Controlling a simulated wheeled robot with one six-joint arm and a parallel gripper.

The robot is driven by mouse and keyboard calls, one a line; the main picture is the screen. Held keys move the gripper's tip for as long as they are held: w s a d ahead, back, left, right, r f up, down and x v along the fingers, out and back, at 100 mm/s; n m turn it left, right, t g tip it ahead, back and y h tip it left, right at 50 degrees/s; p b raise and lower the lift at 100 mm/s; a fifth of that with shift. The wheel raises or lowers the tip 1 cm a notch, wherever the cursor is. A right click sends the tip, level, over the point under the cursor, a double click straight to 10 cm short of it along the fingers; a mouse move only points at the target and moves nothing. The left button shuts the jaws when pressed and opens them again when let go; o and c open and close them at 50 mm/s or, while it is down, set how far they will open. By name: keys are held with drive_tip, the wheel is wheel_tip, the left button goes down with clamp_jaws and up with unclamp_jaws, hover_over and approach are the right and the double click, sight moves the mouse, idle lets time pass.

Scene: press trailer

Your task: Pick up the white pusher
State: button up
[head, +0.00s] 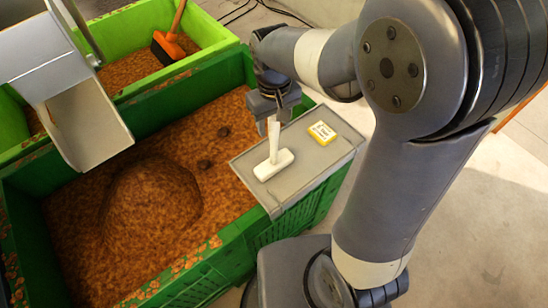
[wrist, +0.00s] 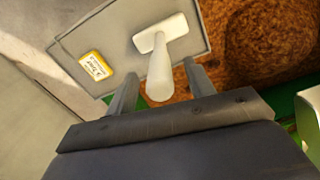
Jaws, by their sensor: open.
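The white pusher (head: 274,158) stands upright on a grey board at the crate's right end, with its flat foot down and its handle up. In the wrist view the pusher (wrist: 160,70) has its round handle end toward me. My gripper (head: 272,112) is above the pusher, around the top of the handle. In the wrist view my gripper (wrist: 158,85) is open, with one finger on each side of the handle and gaps between. The handle's top is partly hidden by the gripper in the head view.
The grey board (head: 325,160) also carries a yellow-edged label or card (head: 322,132). The board lies across a green crate (head: 225,258) of brown crumbly material with a mound. A lighter green bin (head: 125,30) behind holds an orange-handled brush (head: 170,44). A metal chute (head: 85,122) overhangs the crate.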

sight(274, 131)
wheel_tip(274, 131, down, 4)
drive_tip(key=shift+r, duration=0.2)
clamp_jaws()
idle(0.4)
